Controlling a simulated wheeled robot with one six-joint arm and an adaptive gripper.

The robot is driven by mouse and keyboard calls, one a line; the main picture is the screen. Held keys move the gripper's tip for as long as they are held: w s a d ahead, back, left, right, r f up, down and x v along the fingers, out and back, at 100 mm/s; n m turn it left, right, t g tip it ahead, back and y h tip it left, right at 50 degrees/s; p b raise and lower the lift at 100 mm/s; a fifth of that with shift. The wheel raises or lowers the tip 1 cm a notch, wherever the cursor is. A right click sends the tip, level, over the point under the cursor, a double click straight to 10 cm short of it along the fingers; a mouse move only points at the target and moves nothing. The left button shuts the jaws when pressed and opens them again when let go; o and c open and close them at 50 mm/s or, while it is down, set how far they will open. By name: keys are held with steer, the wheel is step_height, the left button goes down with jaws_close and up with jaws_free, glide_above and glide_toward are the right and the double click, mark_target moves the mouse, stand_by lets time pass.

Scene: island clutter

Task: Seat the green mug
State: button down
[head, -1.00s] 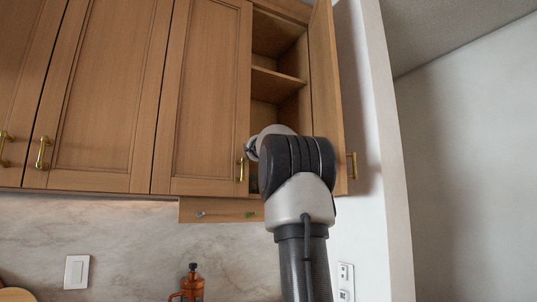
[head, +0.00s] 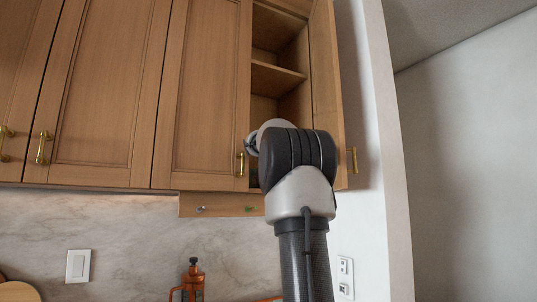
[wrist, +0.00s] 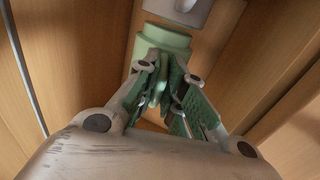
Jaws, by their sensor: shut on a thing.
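The green mug (wrist: 165,42) shows in the wrist view just beyond my fingertips, with a pale green body and a rounded rim or base edge. My gripper (wrist: 170,95) is shut on the mug, its green-padded fingers closed at the near side of it; the fingers hide the exact contact, probably at the handle. Wooden walls surround the mug and gripper. In the head view my wrist blocks the gripper and the mug at the opening of the cabinet (head: 272,108). I cannot tell whether the mug touches a surface.
A grey-white object (wrist: 180,10) lies just past the mug. The cabinet's right door (head: 325,95) stands open close to my arm; the left door (head: 203,95) is closed. A peg rail (head: 225,206) hangs below.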

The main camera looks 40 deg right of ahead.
steer(key=shift+s+d+f, duration=0.1)
steer(key=shift+f, duration=0.4)
stand_by(0.5)
steer(key=shift+f, duration=0.1)
steer(key=shift+f, duration=0.15)
steer(key=shift+r, duration=0.35)
stand_by(0.3)
stand_by(0.3)
steer(key=shift+f, duration=0.25)
stand_by(1.0)
steer(key=shift+f, duration=0.2)
